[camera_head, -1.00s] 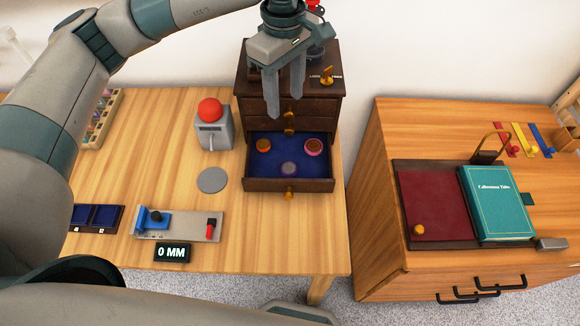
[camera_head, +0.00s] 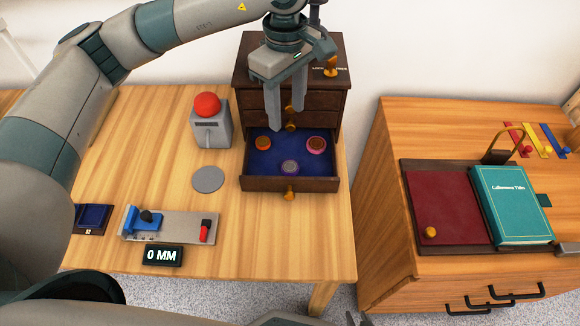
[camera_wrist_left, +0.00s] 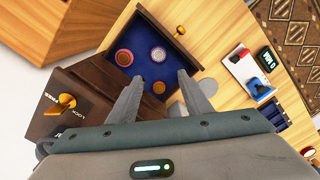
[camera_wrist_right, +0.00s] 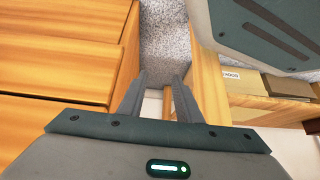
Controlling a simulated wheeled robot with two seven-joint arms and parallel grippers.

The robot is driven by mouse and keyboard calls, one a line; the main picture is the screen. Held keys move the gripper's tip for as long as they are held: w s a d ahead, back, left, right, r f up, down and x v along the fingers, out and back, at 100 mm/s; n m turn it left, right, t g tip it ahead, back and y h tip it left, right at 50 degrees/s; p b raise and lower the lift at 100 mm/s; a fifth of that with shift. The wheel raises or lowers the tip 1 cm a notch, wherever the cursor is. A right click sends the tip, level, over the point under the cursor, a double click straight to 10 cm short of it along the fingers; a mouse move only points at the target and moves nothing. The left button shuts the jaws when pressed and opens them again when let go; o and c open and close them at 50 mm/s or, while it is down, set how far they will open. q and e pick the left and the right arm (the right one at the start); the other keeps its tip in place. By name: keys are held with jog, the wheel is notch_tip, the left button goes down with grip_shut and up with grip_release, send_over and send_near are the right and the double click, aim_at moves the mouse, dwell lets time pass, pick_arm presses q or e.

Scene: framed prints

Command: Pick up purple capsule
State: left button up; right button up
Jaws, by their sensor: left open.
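The purple capsule (camera_head: 290,167) is a small round disc lying in the blue-lined open drawer (camera_head: 247,184), near its front. It also shows in the left wrist view (camera_wrist_left: 158,54). An orange capsule (camera_head: 263,143) and a pink-rimmed capsule (camera_head: 316,145) lie behind it in the same drawer. My left gripper (camera_head: 286,118) is open and empty, fingers pointing down, above the back of the drawer. In the left wrist view the orange capsule (camera_wrist_left: 159,87) shows between the fingers and the purple one just beyond the tips. My right gripper (camera_wrist_right: 161,76) is open and empty, away from the drawer.
The dark cabinet (camera_head: 248,72) stands right behind the drawer. A grey device with a red dome (camera_head: 207,105) and a grey disc (camera_head: 208,179) are left of it. A caliper-like gauge (camera_head: 180,226) lies in front. A second desk with a teal book (camera_head: 512,207) stands right.

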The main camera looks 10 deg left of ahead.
pick_arm(q)
jog(key=p, duration=0.2)
send_over(288, 164)
notch_tip(288, 164, down, 5)
notch_tip(288, 164, down, 6)
jog(key=shift+s+f+p, duration=0.1)
jog(key=shift+p, duration=0.55)
jog(key=shift+f, duration=0.55)
pick_arm(e)
jog(key=s+d+f+g, duration=0.1)
jog(key=s, duration=0.5)
jog(key=shift+d+f, duration=0.4)
